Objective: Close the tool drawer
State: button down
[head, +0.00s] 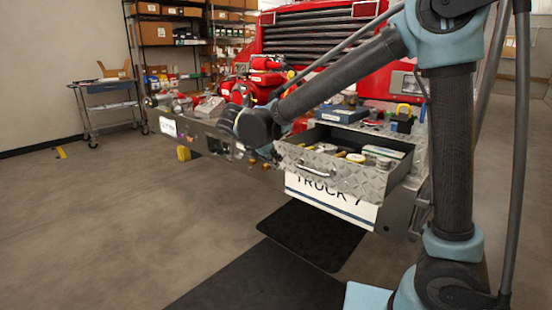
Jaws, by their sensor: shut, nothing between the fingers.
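The tool drawer (345,178) is open in the head view, pulled out from the truck's bumper. Its diamond-plate front carries a pale bar handle (316,171). My arm reaches from the right across the bumper, over the drawer's left side. My gripper (275,157) is small and partly hidden at the wrist, near the left end of the drawer front. It is shut and empty. I cannot tell whether it touches the drawer.
The red truck (320,40) stands behind the bumper, with a red pump (262,78) and loose tools on top. A white plate reading "TRUCK 7" (328,198) hangs below the drawer. Dark mats (312,235) lie on the floor. A cart (107,105) stands far left; open floor lies front left.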

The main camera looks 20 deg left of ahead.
aim_at(295, 169)
jog(key=shift+w+d+f, duration=0.5)
jog(key=shift+w+f, duration=0.2)
jog(key=shift+w, duration=0.55)
jog(key=shift+w+d+f, duration=0.5)
jog(key=shift+w+f, duration=0.25)
jog(key=shift+w, duration=0.45)
jog(key=shift+w+d+f, duration=0.5)
jog(key=shift+w+f, duration=0.2)
jog(key=shift+w, duration=0.55)
jog(key=shift+w, duration=0.1)
